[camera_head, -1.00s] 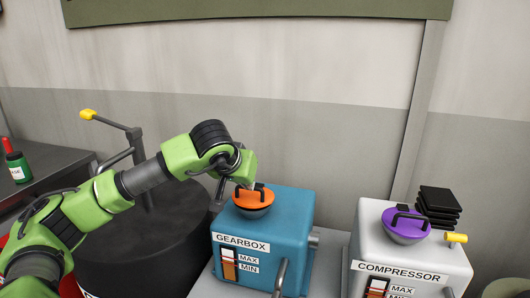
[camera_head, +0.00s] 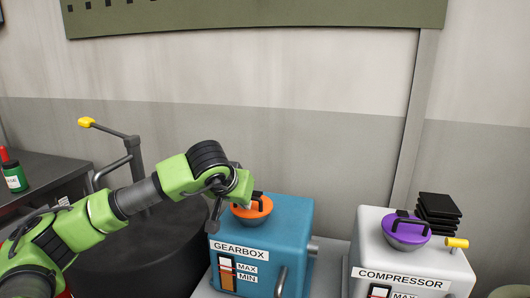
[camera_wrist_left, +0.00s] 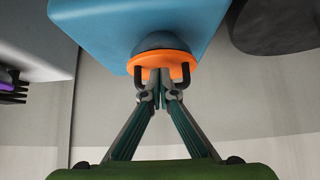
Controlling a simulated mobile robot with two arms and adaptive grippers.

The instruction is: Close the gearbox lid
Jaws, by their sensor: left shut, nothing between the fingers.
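The blue gearbox (camera_head: 290,225) stands in the middle of the head view. Its orange lid (camera_head: 240,213) with a dark handle sits on the rounded grey neck on top; I cannot tell whether it is fully seated. My left gripper (camera_head: 248,197) is over the lid, its fingertips mostly hidden behind the wrist in the head view. In the left wrist view, the left gripper (camera_wrist_left: 161,88) is shut and empty. Its tips are at the orange lid (camera_wrist_left: 150,62), between the two ends of the handle (camera_wrist_left: 187,76); contact is unclear. My right gripper is out of view.
A white compressor (camera_head: 440,265) with a purple lid (camera_head: 405,232) stands to the right, dark stacked plates (camera_head: 438,210) behind it. A dark drum (camera_head: 150,255) is left of the gearbox. A green bottle (camera_head: 14,177) stands on the left counter. The wall is close behind.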

